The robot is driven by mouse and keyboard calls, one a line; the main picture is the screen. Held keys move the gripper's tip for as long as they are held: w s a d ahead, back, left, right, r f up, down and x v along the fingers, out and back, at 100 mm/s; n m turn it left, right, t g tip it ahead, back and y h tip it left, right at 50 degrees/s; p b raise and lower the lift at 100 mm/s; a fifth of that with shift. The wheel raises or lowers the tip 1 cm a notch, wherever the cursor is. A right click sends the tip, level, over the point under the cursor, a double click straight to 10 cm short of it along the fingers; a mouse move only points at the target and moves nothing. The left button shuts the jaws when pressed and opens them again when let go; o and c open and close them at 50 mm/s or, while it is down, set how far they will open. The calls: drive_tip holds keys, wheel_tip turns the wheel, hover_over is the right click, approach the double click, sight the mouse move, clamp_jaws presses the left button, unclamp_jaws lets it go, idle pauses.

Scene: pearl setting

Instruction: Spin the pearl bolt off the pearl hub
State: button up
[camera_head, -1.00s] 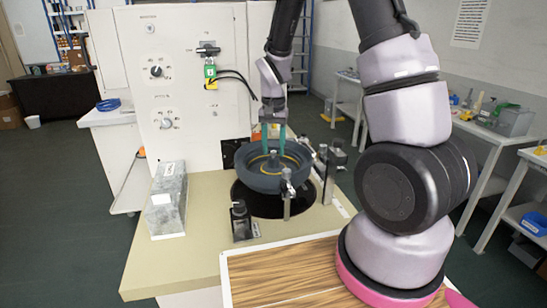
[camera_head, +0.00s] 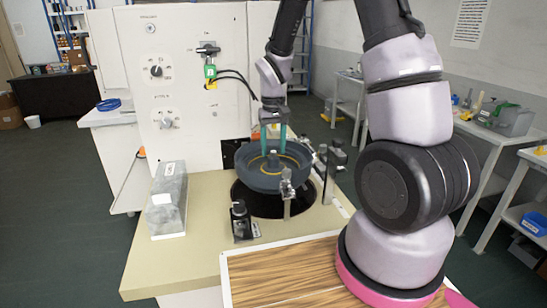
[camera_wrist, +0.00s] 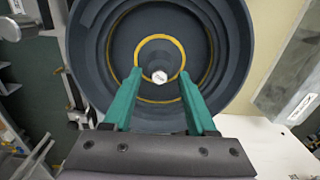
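The hub (camera_head: 262,182) is a dark grey, wide round dish on the machine bench. In the wrist view the hub (camera_wrist: 118,40) fills the upper middle, with a yellow ring around its centre. The bolt (camera_wrist: 160,77) is a small pale hexagonal head inside that ring. It is only a tiny shape in the head view. My gripper (camera_head: 273,143) points down over the hub with two green fingers. In the wrist view my gripper (camera_wrist: 160,90) is open, with one finger to each side of the bolt and visible gaps between. I cannot tell the fingertips' height above the hub.
Clamp-like fixtures (camera_head: 287,190) stand close around the hub's front and right. A small black block (camera_head: 241,222) is at front left. A grey metal block (camera_head: 168,200) lies on the beige bench at left. A white control panel (camera_head: 185,90) rises behind.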

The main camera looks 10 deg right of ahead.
wheel_tip(320, 180, up, 11)
drive_tip(key=s+d+r+m+t+y, duration=0.1)
drive_tip(key=s+d+r+m+t, duration=0.1)
drive_tip(key=s+r, duration=0.6)
drive_tip(key=s+d+r+m+t+y, duration=0.1)
drive_tip(key=s+d+r+m+t, duration=0.1)
drive_tip(key=s+r+t, duration=0.3)
drive_tip(key=s+d+r, duration=0.1)
drive_tip(key=s+r, duration=0.3)
drive_tip(key=s, duration=0.2)
drive_tip(key=shift+d+r, duration=0.2)
drive_tip(key=shift+d, duration=0.2)
drive_tip(key=shift+c, duration=0.3)
